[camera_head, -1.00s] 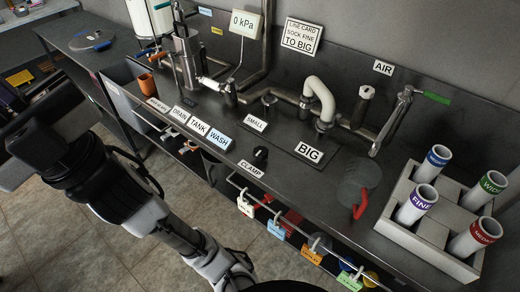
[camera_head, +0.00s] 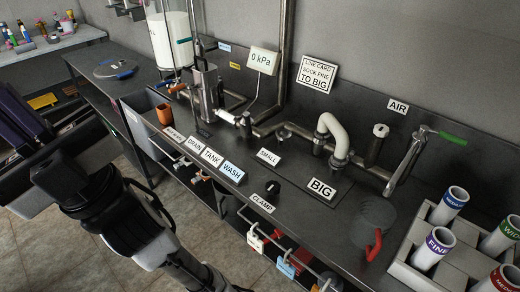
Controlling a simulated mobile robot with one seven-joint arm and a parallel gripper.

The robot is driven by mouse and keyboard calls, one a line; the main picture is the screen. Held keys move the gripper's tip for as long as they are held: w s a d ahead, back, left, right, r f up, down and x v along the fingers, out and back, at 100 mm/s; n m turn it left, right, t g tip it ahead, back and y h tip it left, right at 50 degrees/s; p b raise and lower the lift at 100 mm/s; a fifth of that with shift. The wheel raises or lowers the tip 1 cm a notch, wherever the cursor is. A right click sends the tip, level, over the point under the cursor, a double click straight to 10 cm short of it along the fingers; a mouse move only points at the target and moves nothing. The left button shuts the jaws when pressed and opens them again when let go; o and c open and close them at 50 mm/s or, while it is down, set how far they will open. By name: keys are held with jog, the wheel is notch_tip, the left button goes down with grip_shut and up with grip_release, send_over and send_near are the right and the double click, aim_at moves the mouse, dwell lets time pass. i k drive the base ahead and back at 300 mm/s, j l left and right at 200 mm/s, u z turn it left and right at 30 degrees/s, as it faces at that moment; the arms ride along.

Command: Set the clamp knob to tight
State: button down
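The clamp knob (camera_head: 272,187) is a small black knob on the dark bench top near its front edge. A white CLAMP label (camera_head: 262,204) is just in front of it. The knob's setting is too small to read, and no tight mark is legible. My arm runs from the left down to the bottom edge of the picture, left of the knob. My gripper is out of the picture, and nothing is seen touching the knob.
A BIG plate with a white bent pipe (camera_head: 333,135) stands right of the knob. A red lever (camera_head: 374,245) and a grey rack (camera_head: 448,268) of labelled tubes are farther right. Coloured tags (camera_head: 254,240) hang on a rail below the front edge. A gauge (camera_head: 264,61) reads 0 kPa.

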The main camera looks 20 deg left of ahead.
aim_at(272, 187)
jog(key=k+j+u, duration=0.15)
jog(key=j, duration=0.45)
jog(key=j+u, duration=0.15)
jog(key=j, duration=0.5)
jog(key=k, duration=0.05)
